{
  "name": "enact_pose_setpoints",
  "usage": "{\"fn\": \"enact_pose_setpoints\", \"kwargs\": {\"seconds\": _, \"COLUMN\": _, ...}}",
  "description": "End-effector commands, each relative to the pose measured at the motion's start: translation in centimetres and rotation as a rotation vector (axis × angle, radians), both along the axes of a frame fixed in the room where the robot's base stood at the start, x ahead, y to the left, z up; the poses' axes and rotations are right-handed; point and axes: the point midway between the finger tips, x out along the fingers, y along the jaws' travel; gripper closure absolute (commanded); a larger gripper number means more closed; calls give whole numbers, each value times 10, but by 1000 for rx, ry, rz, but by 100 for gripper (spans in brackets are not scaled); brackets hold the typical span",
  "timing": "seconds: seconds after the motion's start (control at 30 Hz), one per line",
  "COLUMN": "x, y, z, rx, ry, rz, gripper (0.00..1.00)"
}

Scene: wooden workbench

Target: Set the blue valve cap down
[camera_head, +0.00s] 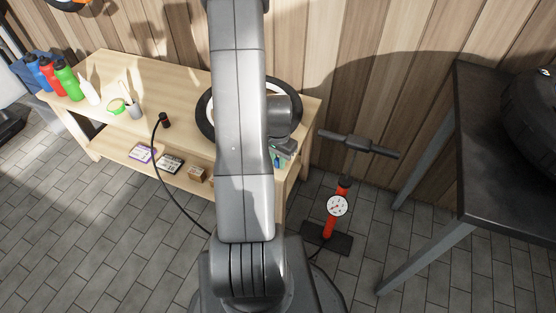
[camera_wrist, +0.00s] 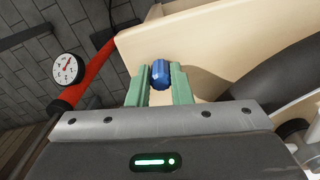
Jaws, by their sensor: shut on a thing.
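The blue valve cap (camera_wrist: 159,70) is between the two green fingers of my gripper (camera_wrist: 160,78) in the wrist view. The fingers are shut on it, and its near end is partly hidden by them. The pale wooden workbench (camera_wrist: 210,38) lies beyond the cap; I cannot tell whether the cap touches it. In the head view my gripper (camera_head: 280,155) is by the right front part of the workbench (camera_head: 170,80), beside the wheel (camera_head: 205,107). My arm hides much of the wheel there.
A red floor pump (camera_head: 330,225) with a round gauge (camera_head: 337,206) stands right of the bench. Its black hose (camera_head: 160,180) runs to the bench top. Bottles (camera_head: 66,80), a green tape roll (camera_head: 116,106) and a cup (camera_head: 134,110) stand left. A dark table (camera_head: 480,150) is at the right.

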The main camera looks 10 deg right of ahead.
Motion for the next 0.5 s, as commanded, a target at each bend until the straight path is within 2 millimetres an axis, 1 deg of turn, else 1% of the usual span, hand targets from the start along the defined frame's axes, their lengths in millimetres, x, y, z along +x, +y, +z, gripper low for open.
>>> {"fn": "enact_pose_setpoints", "kwargs": {"seconds": 0.17, "x": 0, "y": 0, "z": -4, "rx": 0, "ry": 0, "rz": 0, "gripper": 100}}
{"fn": "enact_pose_setpoints", "kwargs": {"seconds": 0.2, "x": 0, "y": 0, "z": -4, "rx": 0, "ry": 0, "rz": 0, "gripper": 77}}
{"fn": "enact_pose_setpoints", "kwargs": {"seconds": 0.3, "x": 0, "y": 0, "z": -3, "rx": 0, "ry": 0, "rz": 0, "gripper": 59}}
{"fn": "enact_pose_setpoints", "kwargs": {"seconds": 0.5, "x": 0, "y": 0, "z": -3, "rx": 1, "ry": 1, "rz": 0, "gripper": 59}}
